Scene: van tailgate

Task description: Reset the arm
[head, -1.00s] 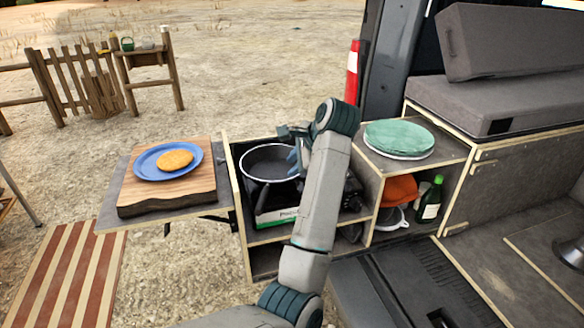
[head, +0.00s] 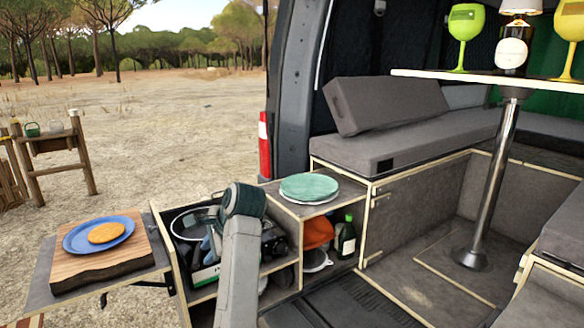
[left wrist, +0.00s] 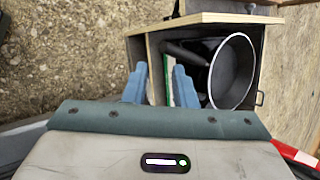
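My left arm (head: 238,262) comes up from the bottom of the head view in front of the open kitchen box. Its blue gripper fingers (head: 210,244) show partly behind the wrist, near the pan (head: 196,210). In the left wrist view the left gripper (left wrist: 159,82) is open, with its two blue fingers apart and nothing held between them. The dark pan (left wrist: 232,75) is to the right of the fingers there. My right gripper is not in view.
A blue plate (head: 86,243) with an orange-brown round food (head: 107,232) sits on a wooden board (head: 105,267) at left. A green plate stack (head: 309,187) sits on the box. A green bottle (head: 347,240) stands in a compartment below. A table leg (head: 495,165) stands at right.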

